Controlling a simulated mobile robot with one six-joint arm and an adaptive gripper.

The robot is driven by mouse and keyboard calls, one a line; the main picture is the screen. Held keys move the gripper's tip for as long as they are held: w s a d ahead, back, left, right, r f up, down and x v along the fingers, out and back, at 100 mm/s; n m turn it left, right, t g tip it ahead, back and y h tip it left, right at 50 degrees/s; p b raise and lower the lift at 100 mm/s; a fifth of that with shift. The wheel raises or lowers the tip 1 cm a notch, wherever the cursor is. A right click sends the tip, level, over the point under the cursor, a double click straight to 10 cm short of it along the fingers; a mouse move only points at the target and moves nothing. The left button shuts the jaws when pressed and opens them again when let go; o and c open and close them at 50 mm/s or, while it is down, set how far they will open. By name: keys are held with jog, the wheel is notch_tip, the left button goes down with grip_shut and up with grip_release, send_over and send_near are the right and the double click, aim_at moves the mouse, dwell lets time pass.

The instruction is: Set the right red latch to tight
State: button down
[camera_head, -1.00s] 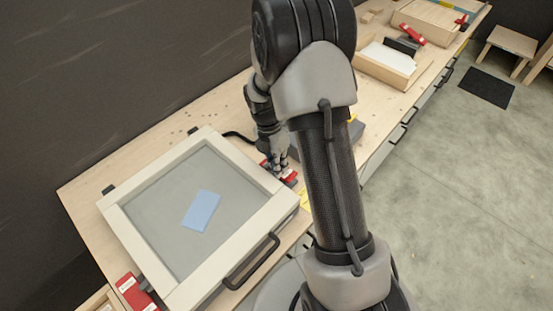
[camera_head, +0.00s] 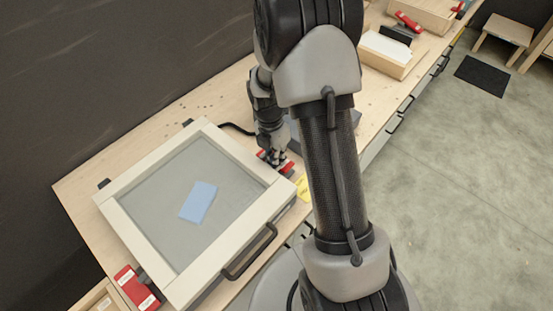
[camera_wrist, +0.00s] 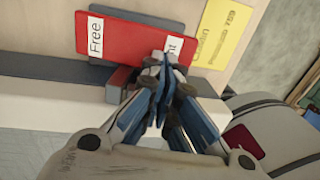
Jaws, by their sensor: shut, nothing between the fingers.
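The right red latch (camera_head: 287,168) sits at the right corner of the framed box (camera_head: 283,207). In the wrist view its red plate (camera_wrist: 125,38) has a white "Free" label at the left and a second white label at the right, mostly covered by my fingers. A smaller, darker red part (camera_wrist: 122,77) shows just below the plate, by the pale frame. My gripper (camera_wrist: 163,68) is shut and empty, its fingertips over the right part of the latch. Whether they touch it I cannot tell. In the head view my gripper (camera_head: 276,160) is at the latch, partly hiding it.
A second red latch (camera_head: 136,288) is at the box's near left corner. The box has a black handle (camera_head: 250,252) in front and a blue card (camera_head: 198,201) inside. A yellow label (camera_wrist: 222,30) lies right of the latch. Wooden trays (camera_head: 390,52) stand farther along the bench.

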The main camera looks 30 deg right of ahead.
jog(key=shift+s+d+f+t, duration=0.1)
jog(key=shift+s+t, duration=0.15)
jog(key=shift+t, duration=0.15)
jog(key=shift+s+d+f+t+y, duration=0.1)
jog(key=shift+s+f+t+y, duration=0.15)
jog(key=shift+t, duration=0.25)
jog(key=shift+s+d+f+b, duration=0.15)
jog(key=shift+s+f+b, duration=0.25)
jog(key=shift+b, duration=0.15)
jog(key=shift+s, duration=0.1)
